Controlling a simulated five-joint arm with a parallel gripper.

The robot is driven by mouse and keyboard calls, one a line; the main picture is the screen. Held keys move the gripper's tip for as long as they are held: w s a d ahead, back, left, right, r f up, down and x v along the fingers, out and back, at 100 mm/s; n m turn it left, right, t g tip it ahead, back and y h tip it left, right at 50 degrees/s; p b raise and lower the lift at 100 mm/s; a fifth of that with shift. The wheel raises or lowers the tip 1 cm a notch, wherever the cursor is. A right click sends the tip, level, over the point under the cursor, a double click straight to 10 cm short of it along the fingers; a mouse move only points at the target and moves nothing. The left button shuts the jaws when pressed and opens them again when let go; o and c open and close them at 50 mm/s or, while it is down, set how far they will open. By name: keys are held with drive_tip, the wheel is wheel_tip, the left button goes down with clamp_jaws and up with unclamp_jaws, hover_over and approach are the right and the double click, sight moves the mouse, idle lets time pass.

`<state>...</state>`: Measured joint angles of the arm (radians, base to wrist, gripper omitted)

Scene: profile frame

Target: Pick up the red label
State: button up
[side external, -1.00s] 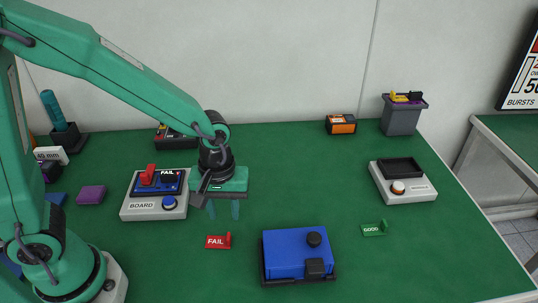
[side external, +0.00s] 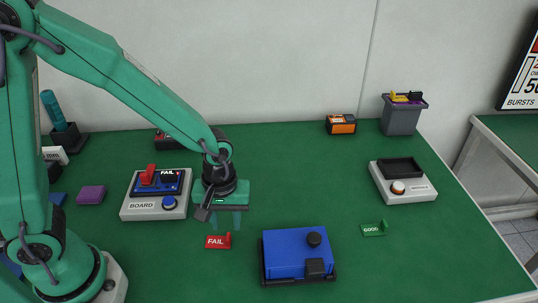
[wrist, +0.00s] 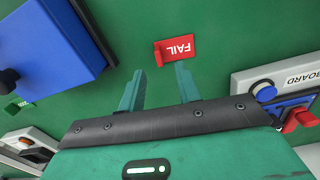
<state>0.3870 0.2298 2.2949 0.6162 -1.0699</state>
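The red label (side external: 216,242), marked FAIL with a small upright red tab at one end, lies on the green table. In the wrist view the red label (wrist: 176,50) lies just beyond the fingertips, toward the right finger. My gripper (side external: 227,224) is above and slightly behind the label in the side view. In the wrist view my gripper (wrist: 158,76) has its two green fingers apart with nothing between them. The fingers do not appear to touch the label.
A blue box (side external: 296,254) on a black base stands right of the label. The BOARD unit (side external: 154,207) with red lever and blue button is to the left. A green GOOD label (side external: 374,229) lies at right. A grey bin (side external: 401,118) stands at the back.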

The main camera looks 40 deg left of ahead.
sight(228, 234)
drive_tip(key=shift+f, duration=2.15)
clamp_jaws()
